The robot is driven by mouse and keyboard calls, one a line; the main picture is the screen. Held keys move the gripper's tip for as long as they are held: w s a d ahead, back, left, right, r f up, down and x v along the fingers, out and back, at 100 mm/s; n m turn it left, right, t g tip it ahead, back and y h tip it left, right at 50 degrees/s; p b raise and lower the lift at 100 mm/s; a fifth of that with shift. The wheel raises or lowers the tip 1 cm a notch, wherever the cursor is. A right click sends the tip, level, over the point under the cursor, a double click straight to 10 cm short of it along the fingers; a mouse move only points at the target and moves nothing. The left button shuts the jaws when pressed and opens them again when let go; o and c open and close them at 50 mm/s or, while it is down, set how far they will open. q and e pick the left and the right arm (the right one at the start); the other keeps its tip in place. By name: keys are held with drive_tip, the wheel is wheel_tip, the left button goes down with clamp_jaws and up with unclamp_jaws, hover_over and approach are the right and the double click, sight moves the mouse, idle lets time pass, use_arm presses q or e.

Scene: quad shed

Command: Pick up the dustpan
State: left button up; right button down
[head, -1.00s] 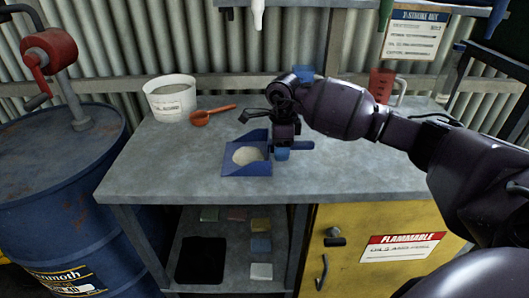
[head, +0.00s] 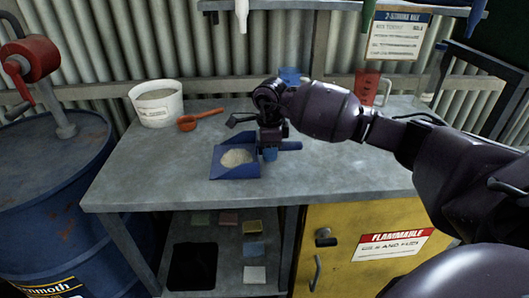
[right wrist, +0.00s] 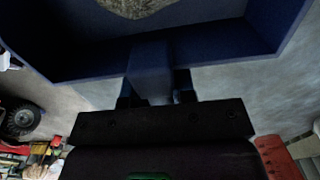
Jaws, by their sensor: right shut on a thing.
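The blue dustpan (head: 235,175) is at the middle of the workbench, with a heap of pale powder (head: 237,157) in its pan. Its handle (head: 291,146) points right. My right gripper (head: 270,148) is over the handle near the pan. In the right wrist view the gripper (right wrist: 154,92) is shut on the dustpan's handle (right wrist: 150,65), and the back wall of the pan (right wrist: 215,58) spans the top. I cannot tell whether the pan touches the bench or is slightly above it. My left gripper is not in view.
The grey workbench (head: 345,178) is clear in front and at right. A red jug (head: 366,88) and a blue cup (head: 290,75) are behind my arm. A blue drum (head: 45,195) stands left.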

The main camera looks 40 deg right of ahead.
wheel_tip(320, 180, up, 20)
drive_tip(key=p, duration=0.1)
drive_tip(key=shift+f, duration=0.2)
drive_tip(key=shift+n, duration=0.3)
